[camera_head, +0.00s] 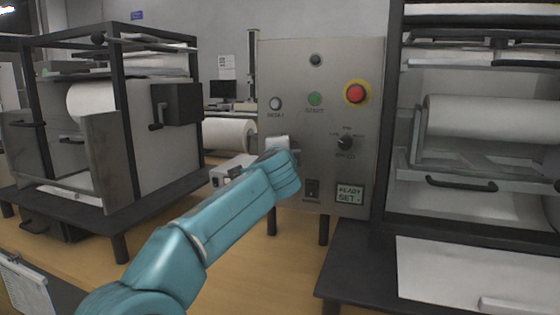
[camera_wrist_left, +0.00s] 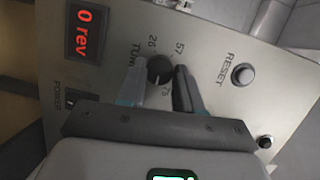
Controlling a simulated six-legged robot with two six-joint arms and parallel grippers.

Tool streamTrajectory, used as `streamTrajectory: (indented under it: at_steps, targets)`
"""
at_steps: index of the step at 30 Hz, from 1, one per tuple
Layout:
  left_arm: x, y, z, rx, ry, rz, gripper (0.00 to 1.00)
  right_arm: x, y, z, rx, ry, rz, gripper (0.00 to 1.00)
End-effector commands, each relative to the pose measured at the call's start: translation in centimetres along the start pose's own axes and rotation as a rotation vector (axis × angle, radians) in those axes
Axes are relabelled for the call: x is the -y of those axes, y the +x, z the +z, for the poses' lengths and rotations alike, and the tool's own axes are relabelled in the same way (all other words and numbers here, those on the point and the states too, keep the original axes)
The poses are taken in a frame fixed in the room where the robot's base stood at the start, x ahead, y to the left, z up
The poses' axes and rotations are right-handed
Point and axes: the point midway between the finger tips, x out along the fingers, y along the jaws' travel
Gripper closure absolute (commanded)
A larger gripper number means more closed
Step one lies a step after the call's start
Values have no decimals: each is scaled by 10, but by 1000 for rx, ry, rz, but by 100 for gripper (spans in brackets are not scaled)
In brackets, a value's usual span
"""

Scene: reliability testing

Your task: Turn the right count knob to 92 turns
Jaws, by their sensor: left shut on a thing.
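The grey control panel (camera_head: 325,88) stands in the middle of the head view. My left gripper (camera_head: 290,150) reaches the panel's left half from below, its fingers mostly hidden by my teal hand. In the left wrist view my left gripper (camera_wrist_left: 158,82) has one finger on each side of a dark round count knob (camera_wrist_left: 160,69) and is shut on it. Numbers 26, 57 and 73 ring this knob, beside a partly hidden label starting "TUR". A red display (camera_wrist_left: 87,31) reads "0 rev". My right gripper is not in view.
The reset button (camera_wrist_left: 242,74) and power switch (camera_wrist_left: 80,103) are near the gripper. Roller machines stand left (camera_head: 100,140) and right (camera_head: 395,190).

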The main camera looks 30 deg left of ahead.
Motion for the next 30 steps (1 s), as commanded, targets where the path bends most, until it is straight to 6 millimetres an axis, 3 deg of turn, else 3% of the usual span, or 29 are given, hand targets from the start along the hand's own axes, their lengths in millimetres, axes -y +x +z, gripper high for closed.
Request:
streamTrajectory:
  at_steps: [15, 30]
  targets:
    - [-5, 0, 0, 20, 395, -131, 96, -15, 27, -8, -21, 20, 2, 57]
    - [-3, 0, 0, 29, 532, -176, 96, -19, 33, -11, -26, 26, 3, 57]
